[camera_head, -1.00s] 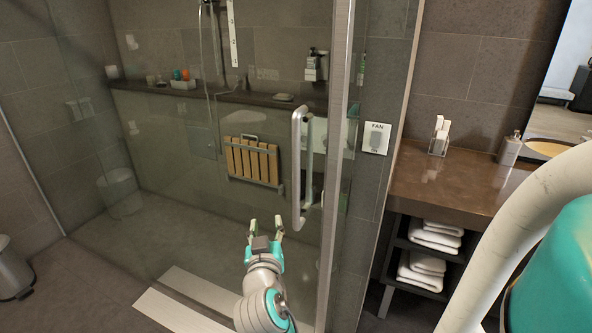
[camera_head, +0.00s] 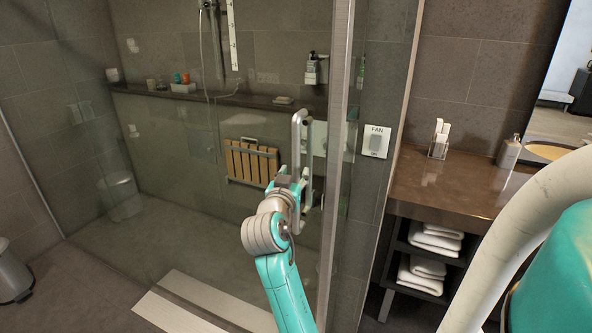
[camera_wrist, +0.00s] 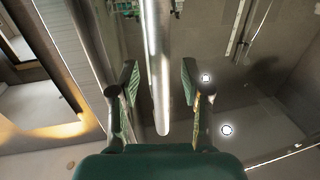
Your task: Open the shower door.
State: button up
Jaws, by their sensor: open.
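The glass shower door (camera_head: 215,225) appears closed in the head view, with a metal-framed edge at its right. Its vertical metal bar handle (camera_head: 298,135) stands near that edge. In the wrist view, the handle bar (camera_wrist: 158,75) runs down between the two fingers of my open gripper (camera_wrist: 160,92). A gap shows on both sides of the bar. I cannot tell how deep the bar sits between the fingers.
A brown vanity counter (camera_head: 450,190) with towels (camera_head: 432,240) below stands at the right. A fan switch (camera_head: 376,141) is on the wall beside the door. A wooden folding seat (camera_head: 250,163) is behind the glass. A bin (camera_head: 12,270) stands at the left.

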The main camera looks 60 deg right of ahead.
jog(key=shift+x, duration=1.45)
grip_shut()
